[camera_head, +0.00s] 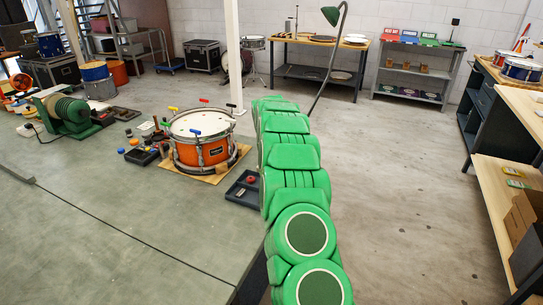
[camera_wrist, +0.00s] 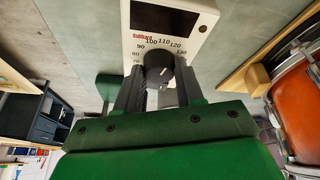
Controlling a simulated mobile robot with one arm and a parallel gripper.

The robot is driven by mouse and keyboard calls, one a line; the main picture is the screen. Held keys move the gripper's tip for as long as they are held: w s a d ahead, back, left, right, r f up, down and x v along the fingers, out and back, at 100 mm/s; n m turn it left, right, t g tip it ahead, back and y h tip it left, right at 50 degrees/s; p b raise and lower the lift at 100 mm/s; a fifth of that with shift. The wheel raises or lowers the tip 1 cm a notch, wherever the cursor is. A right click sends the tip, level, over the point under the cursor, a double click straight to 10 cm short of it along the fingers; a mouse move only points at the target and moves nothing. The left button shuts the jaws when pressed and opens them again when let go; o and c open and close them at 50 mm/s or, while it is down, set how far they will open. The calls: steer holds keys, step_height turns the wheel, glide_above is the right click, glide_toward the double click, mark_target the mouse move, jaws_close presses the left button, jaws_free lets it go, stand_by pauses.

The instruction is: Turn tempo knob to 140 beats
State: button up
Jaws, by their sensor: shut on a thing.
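The tempo box (camera_wrist: 134,14) is white with a dark display window (camera_wrist: 178,15) and red lettering in the wrist view. Its dark round knob (camera_wrist: 158,62) stands below an arc of printed numbers. I can read 90, 100, 110, 120 and 130; lower ones at the left are partly legible, and 140 is not visible. The knob has a small pale mark, whose exact reading I cannot tell. My gripper (camera_wrist: 158,78) has its two dark fingers on either side of the knob and is shut on it. I cannot make out the gripper or the knob in the head view.
An orange drum (camera_wrist: 303,100) is close at the right in the wrist view. In the head view it (camera_head: 188,154) stands on a board, with small coloured parts and trays around it. My green arm crosses the middle. Open floor (camera_head: 405,190) lies to the right.

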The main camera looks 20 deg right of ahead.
steer(key=m+g, duration=0.1)
steer(key=m, duration=0.2)
steer(key=m+h, duration=0.1)
steer(key=m, duration=0.2)
steer(key=shift+w+g+h, duration=0.15)
steer(key=shift+g+h, duration=0.15)
steer(key=shift+g, duration=0.1)
steer(key=shift+a+m+g, duration=0.1)
steer(key=shift+m+g, duration=0.2)
steer(key=shift+m, duration=1.2)
steer(key=shift+m+g+h, duration=0.3)
steer(key=shift+m+g, duration=0.6)
steer(key=shift+m, duration=0.6)
steer(key=o, duration=1)
steer(key=shift+w, duration=0.1)
steer(key=shift+r, duration=0.1)
steer(key=shift+r, duration=0.85)
steer(key=shift+a+r, duration=0.1)
steer(key=shift+r, duration=0.45)
